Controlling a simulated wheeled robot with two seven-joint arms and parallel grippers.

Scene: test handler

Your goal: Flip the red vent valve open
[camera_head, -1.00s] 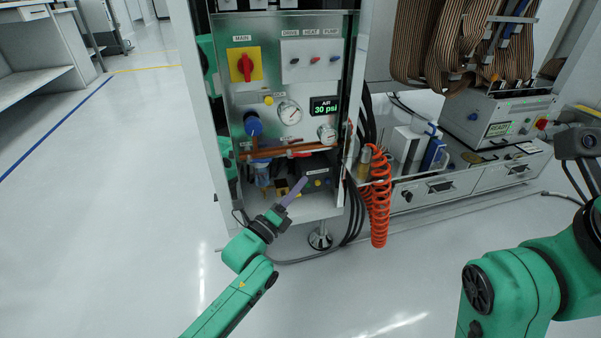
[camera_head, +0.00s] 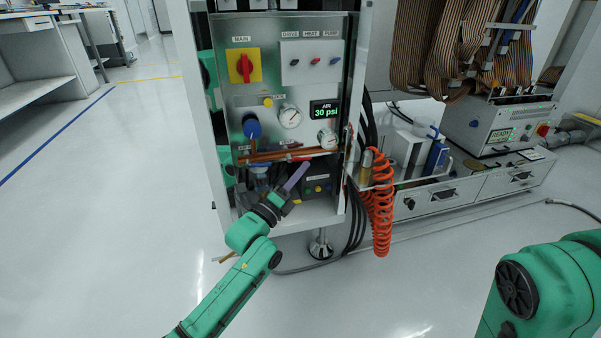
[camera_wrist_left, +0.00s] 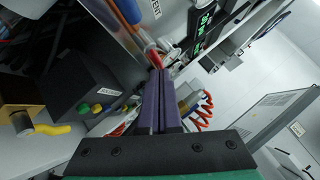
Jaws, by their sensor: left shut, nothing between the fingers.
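The red vent valve's lever (camera_wrist_left: 153,55) shows in the left wrist view just beyond my fingertips, below a label reading VENT (camera_wrist_left: 155,8). In the head view a small red part (camera_head: 301,158) shows by the copper pipes (camera_head: 270,154), partly behind my fingers. My left gripper (camera_head: 307,164) is shut, its purple fingers together and empty, pointing up at the pipes; it also shows in the left wrist view (camera_wrist_left: 158,72). I cannot tell whether the tips touch the lever. My right gripper is out of view.
The panel carries a yellow-and-red main switch (camera_head: 243,66), gauges (camera_head: 290,117) and an AIR display reading 30 psi (camera_head: 325,110). A dark box with coloured buttons (camera_head: 318,186) sits below the pipes. An orange coiled hose (camera_head: 381,220) hangs at right.

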